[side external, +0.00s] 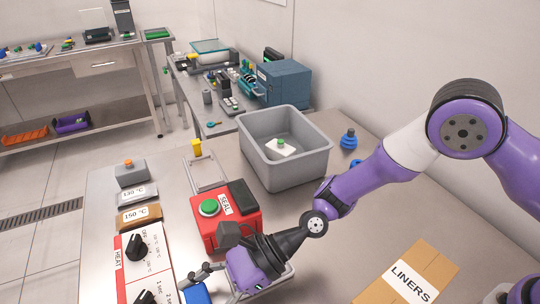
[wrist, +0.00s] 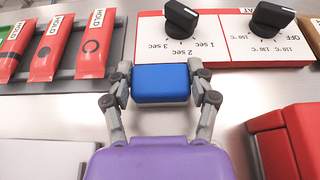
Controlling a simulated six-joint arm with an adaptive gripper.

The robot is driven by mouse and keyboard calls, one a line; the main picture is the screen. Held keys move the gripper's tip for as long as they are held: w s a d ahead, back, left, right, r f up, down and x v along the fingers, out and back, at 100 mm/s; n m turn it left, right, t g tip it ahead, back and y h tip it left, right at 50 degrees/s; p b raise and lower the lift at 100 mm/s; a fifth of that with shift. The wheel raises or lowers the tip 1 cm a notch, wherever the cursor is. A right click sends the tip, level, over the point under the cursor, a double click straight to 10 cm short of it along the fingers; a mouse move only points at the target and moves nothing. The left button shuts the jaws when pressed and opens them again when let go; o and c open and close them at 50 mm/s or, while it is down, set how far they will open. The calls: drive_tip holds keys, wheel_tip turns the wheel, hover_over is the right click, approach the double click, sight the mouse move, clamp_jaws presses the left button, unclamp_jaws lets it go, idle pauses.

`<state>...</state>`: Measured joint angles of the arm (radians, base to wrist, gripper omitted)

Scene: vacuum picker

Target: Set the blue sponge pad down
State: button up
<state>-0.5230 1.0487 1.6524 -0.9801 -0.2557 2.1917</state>
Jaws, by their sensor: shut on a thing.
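The blue sponge pad (wrist: 161,84) is a blue block with a pale underside, held between the two grey fingers of my gripper (wrist: 162,92). The fingers press on its left and right ends. In the side view the pad (side external: 197,293) shows at the bottom edge, partly cut off and partly behind my gripper (side external: 201,283). It is over the steel table, close to the red and white heat panel (side external: 134,262). I cannot tell whether its underside touches the table.
The panel's knobs (wrist: 182,17) stand just beyond the pad. Red HOLD packets (wrist: 48,47) lie on a rack at left. A red SEAL box (side external: 228,222) stands beside my gripper. A grey bin (side external: 285,168) and LINERS carton (side external: 408,275) are farther off.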

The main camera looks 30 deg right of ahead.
sight(200, 299)
wheel_tip(200, 299, up, 4)
drive_tip(key=shift+r, duration=0.1)
drive_tip(key=s+r, duration=0.6)
drive_tip(key=s, duration=0.5)
drive_tip(key=w+d+r+m+t+h, duration=0.1)
drive_tip(key=w+d+r+m+t, duration=0.3)
drive_tip(key=w+d, duration=0.4)
drive_tip(key=w+d+r+m+t+h, duration=0.1)
drive_tip(key=w+d+r+m+t, duration=0.25)
drive_tip(key=w+d+r, duration=0.35)
drive_tip(key=w+d+r+m+t+h, duration=0.1)
drive_tip(key=d+r+m+t+h, duration=0.25)
drive_tip(key=d, duration=0.75)
drive_tip(key=w+d+r+m+t+h, duration=0.2)
drive_tip(key=d+m+h, duration=0.15)
drive_tip(key=d, duration=0.85)
drive_tip(key=s+a+f+n+g+y, duration=0.1)
drive_tip(key=a+f+n+g+y, duration=0.25)
drive_tip(key=a, duration=0.85)
drive_tip(key=s+a+f+n+g+y, duration=0.25)
drive_tip(key=a+f+n+y, duration=0.2)
drive_tip(key=a, duration=0.65)
drive_tip(key=s+a+f+n+g, duration=0.3)
drive_tip(key=s+a+f, duration=0.1)
drive_tip(key=s+a, duration=0.3)
drive_tip(key=s+a+f+n+g+y, duration=0.1)
drive_tip(key=s+a+f+n+g, duration=0.2)
drive_tip(key=s+a, duration=0.5)
drive_tip(key=shift+a+f+g, duration=0.4)
drive_tip(key=shift+g, duration=0.1)
